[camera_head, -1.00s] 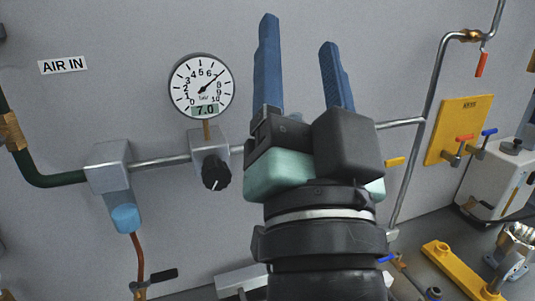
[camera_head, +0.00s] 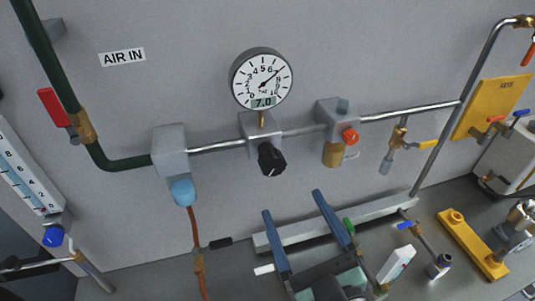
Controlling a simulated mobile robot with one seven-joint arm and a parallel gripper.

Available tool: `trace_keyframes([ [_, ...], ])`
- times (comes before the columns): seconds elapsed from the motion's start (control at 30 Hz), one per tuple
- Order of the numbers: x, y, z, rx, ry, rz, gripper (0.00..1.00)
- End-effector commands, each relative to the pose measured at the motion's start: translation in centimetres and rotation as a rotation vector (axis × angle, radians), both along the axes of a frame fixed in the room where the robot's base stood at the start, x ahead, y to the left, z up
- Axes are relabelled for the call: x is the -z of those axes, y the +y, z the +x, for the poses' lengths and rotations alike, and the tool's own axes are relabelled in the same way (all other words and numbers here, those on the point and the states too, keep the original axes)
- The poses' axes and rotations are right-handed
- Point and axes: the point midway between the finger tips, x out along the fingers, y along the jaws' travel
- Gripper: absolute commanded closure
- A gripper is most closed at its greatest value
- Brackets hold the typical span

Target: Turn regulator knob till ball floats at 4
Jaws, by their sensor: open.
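The black regulator knob (camera_head: 271,160) sits on a grey block below a round pressure gauge (camera_head: 261,80) with a digital 7.0. A white scaled panel (camera_head: 28,170), which looks like a flow meter, is cut off by the left edge. I cannot make out a ball in it. A blue knob (camera_head: 53,237) is at its foot. My gripper (camera_head: 292,203) is open and empty, its two blue fingers pointing up the picture. It shows below and slightly right of the black knob, apart from it.
A silver pipe (camera_head: 220,145) runs along the wall through a block with a blue cap (camera_head: 183,192) and a block with an orange knob (camera_head: 350,136). A red-handled valve (camera_head: 55,108) is at left. A yellow bar (camera_head: 472,245) and small fittings lie at lower right.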

Motion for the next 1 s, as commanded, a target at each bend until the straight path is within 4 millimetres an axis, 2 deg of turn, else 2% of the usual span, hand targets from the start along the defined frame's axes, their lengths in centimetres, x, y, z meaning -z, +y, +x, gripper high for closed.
trace_keyframes([
  [0.3,-0.5,2.2,6.3,-0.004,-0.002,-0.006,0.15],
  [0.5,-0.3,3.1,9.4,-0.002,-0.002,-0.006,0.15],
  [0.7,-0.2,3.6,10.8,0.0,-0.003,-0.006,0.15],
  [1.0,-0.1,3.6,11.0,0.0,-0.003,-0.006,0.15],
])
